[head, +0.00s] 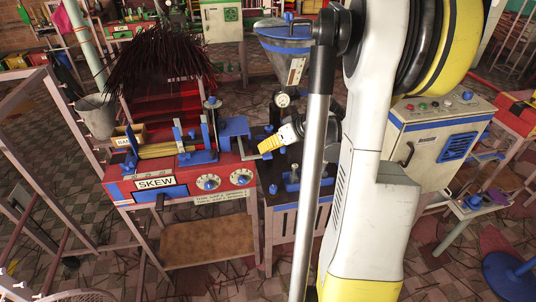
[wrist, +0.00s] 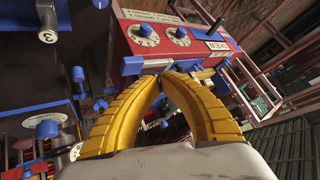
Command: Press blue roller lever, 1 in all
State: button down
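My gripper (head: 270,145) has yellow fingers and is at the right end of the red extruder machine (head: 121,191), near its top. In the wrist view the gripper (wrist: 162,78) has its fingertips together, with nothing visible between them. A blue block (head: 235,128) stands on the machine's right end, just left of the fingers. In the wrist view a blue block (wrist: 131,66) is close by the fingertips, and contact cannot be told. I cannot tell for certain which blue part is the roller lever. The fingers hide part of what lies behind them.
A dark stand with blue fittings (head: 291,183) is below the gripper. A funnel (head: 286,50) rises behind it. Blue uprights (head: 179,140) stand on the red machine. A white cabinet (head: 432,135) is to the right. A bucket (head: 95,117) hangs at left.

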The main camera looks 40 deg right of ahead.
jog(key=r, duration=0.1)
jog(key=r+p, duration=0.1)
jog(key=shift+s+a+r, duration=0.2)
jog(key=shift+s+r, duration=0.15)
jog(key=shift+r, duration=0.05)
dwell(0.6)
jog(key=s+a+r+g+h, duration=0.1)
jog(key=a+r, duration=0.2)
jog(key=a, duration=0.5)
jog(key=s+a+r+g, duration=0.1)
jog(key=a+r, duration=0.2)
jog(key=a, duration=0.5)
jog(key=s+a+r+n+h, duration=0.1)
jog(key=s+a+r+h, duration=0.1)
jog(key=s+a, duration=0.8)
jog(key=shift+a+r+t, duration=0.3)
jog(key=shift+a, duration=0.8)
